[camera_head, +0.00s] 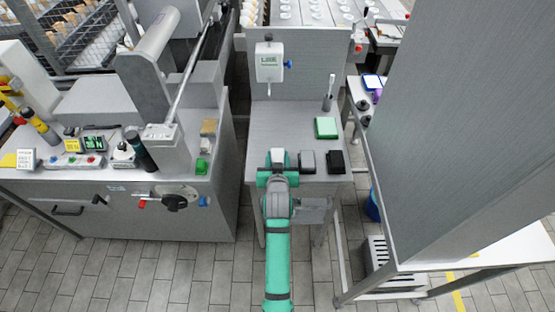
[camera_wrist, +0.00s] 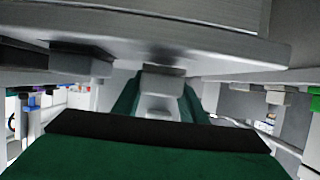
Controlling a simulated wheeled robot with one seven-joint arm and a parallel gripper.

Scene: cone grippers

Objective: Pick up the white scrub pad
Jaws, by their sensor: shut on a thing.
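My gripper (camera_head: 278,168) is at the near edge of the grey steel table in the head view, with green parts on both sides of a pale block. I take this block to be the white scrub pad (camera_head: 278,156). In the wrist view my gripper (camera_wrist: 160,92) shows two green fingers closed on either side of a pale grey-white block (camera_wrist: 160,104). My gripper and arm partly hide the pad, and I cannot tell whether it touches the table.
On the grey table (camera_head: 285,125), a dark grey pad (camera_head: 307,161) lies just right of my gripper, then a black pad (camera_head: 335,162). A white dispenser (camera_head: 269,62) is on the back panel. A tall steel cabinet (camera_head: 465,130) stands right.

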